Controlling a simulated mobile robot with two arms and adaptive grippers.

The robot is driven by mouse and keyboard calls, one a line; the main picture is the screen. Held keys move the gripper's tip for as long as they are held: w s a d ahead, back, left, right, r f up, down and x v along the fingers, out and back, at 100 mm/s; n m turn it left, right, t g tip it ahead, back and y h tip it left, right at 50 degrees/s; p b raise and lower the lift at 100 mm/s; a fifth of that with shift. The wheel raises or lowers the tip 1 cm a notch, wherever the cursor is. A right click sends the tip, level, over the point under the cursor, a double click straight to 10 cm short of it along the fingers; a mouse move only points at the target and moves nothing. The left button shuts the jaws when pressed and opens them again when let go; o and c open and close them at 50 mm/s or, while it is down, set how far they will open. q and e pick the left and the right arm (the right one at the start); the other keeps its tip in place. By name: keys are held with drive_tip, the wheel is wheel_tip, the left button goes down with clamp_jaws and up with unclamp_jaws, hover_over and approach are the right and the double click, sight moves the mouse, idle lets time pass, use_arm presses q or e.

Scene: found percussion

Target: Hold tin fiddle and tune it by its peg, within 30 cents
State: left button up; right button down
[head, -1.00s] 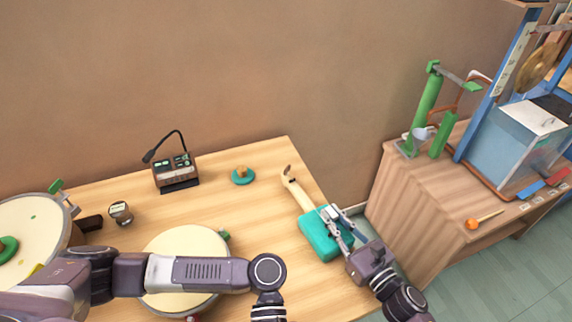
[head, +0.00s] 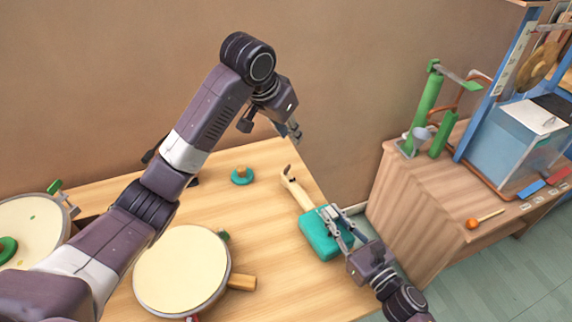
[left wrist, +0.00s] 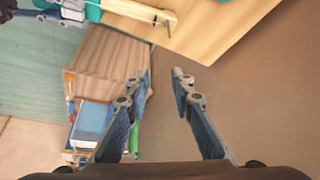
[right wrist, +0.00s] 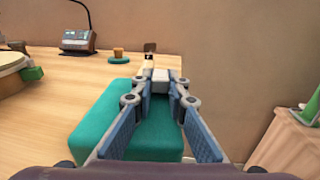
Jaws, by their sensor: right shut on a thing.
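The tin fiddle has a teal box body (head: 318,240) and a cream neck (head: 298,192) with a hooked head. It lies near the right edge of the wooden table. My right gripper (head: 330,213) is shut on the fiddle where the neck meets the body; the right wrist view shows the teal body (right wrist: 125,110) below the fingers. My left gripper (head: 296,134) is raised near the head end, apart from it. In the left wrist view its fingers (left wrist: 161,74) are open and empty. That view also shows the neck (left wrist: 140,10) and a small dark peg (left wrist: 168,30) at its end.
A box with a bent microphone (right wrist: 76,38) stands at the table's back, mostly behind my left arm in the head view. A teal disc with a knob (head: 242,176) lies nearby. A drum (head: 180,270) is left of the fiddle. A second bench (head: 420,200) stands right.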

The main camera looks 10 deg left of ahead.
sight(287, 167)
use_arm(q)
drive_tip(key=shift+n+g+y, duration=0.4)
drive_tip(key=shift+n, duration=0.4)
drive_tip(key=w+f, duration=0.1)
drive_tip(key=f, duration=0.8)
drive_tip(key=w+a+f, duration=0.1)
drive_tip(key=f, duration=0.4)
drive_tip(key=shift+w+a, duration=0.1)
drive_tip(key=shift+w, duration=0.25)
drive_tip(key=shift+c, duration=0.4)
clamp_jaws()
